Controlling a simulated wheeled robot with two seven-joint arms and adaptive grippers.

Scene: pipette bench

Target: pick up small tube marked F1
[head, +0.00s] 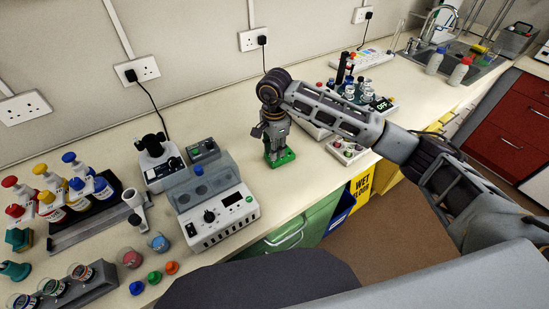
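My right gripper (275,145) points down over a small green block (283,158) on the bench, just right of the white device with a display. Its fingers are small and dark here, and whether they are open or shut on something cannot be told. The gripper hides most of what stands at the green block. No marking F1 is readable in the head view, so I cannot pick out the small tube. My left gripper is not in view.
A white device (222,219) with a knob stands left of the gripper. Bottles with coloured caps (50,185) and small coloured caps (153,278) are at the left. A rack of bottles (365,93) stands behind my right arm. A sink (470,68) is at far right.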

